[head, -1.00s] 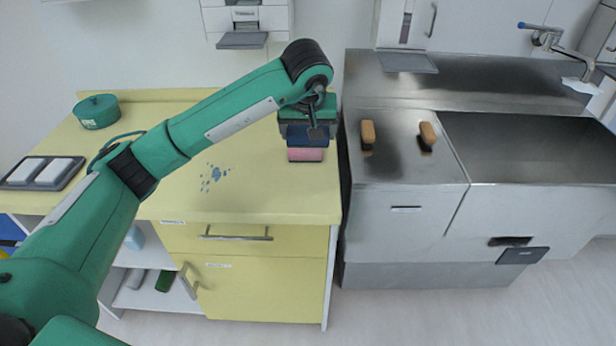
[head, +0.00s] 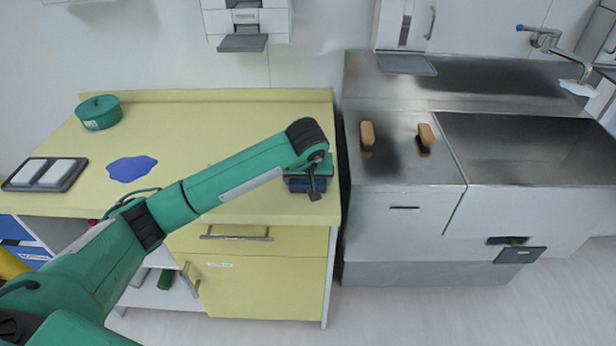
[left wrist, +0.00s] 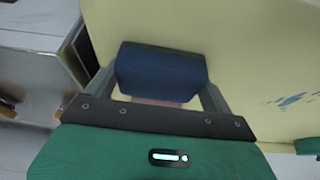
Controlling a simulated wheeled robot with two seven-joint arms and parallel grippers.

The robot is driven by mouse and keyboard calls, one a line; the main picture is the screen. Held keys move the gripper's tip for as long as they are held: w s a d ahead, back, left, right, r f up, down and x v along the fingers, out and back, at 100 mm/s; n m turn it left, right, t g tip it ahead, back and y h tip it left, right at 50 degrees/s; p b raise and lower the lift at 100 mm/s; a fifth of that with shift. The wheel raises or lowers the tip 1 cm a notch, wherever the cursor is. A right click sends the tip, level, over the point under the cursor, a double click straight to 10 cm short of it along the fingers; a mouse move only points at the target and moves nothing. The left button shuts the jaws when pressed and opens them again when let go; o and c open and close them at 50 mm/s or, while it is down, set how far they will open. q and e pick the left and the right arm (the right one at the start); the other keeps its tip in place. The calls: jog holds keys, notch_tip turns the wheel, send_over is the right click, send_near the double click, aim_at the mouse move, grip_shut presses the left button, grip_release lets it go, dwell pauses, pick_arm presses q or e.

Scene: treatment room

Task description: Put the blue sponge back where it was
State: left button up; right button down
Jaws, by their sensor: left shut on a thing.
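The blue sponge (head: 306,186) is dark blue and held in my left gripper (head: 309,180), over the front right part of the yellow counter (head: 240,210). The left wrist view shows the blue sponge (left wrist: 160,72) between the two fingers. A pink strip (left wrist: 158,102) shows just past it there, partly covered by the gripper; in the head view it is hidden. I cannot tell whether the blue sponge touches the counter. My right gripper is not in view.
A blue spill (head: 132,168) lies on the counter's left part, and blue specks (left wrist: 295,100) show in the wrist view. A green pot (head: 98,113) and a dark tray (head: 72,180) stand at the left. Two brown-topped brushes (head: 367,134) lie on the steel sink unit at right.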

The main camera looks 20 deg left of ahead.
aim_at(308, 182)
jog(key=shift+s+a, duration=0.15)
pick_arm(q)
jog(key=o, duration=0.6)
jog(key=shift+o, duration=1)
jog(key=shift+r, duration=0.35)
jog(key=v, duration=0.3)
jog(key=shift+s+b, duration=0.1)
jog(key=shift+b, duration=0.2)
jog(key=v, duration=0.8)
jog(key=shift+r+b, duration=0.2)
jog(key=shift+b, duration=0.2)
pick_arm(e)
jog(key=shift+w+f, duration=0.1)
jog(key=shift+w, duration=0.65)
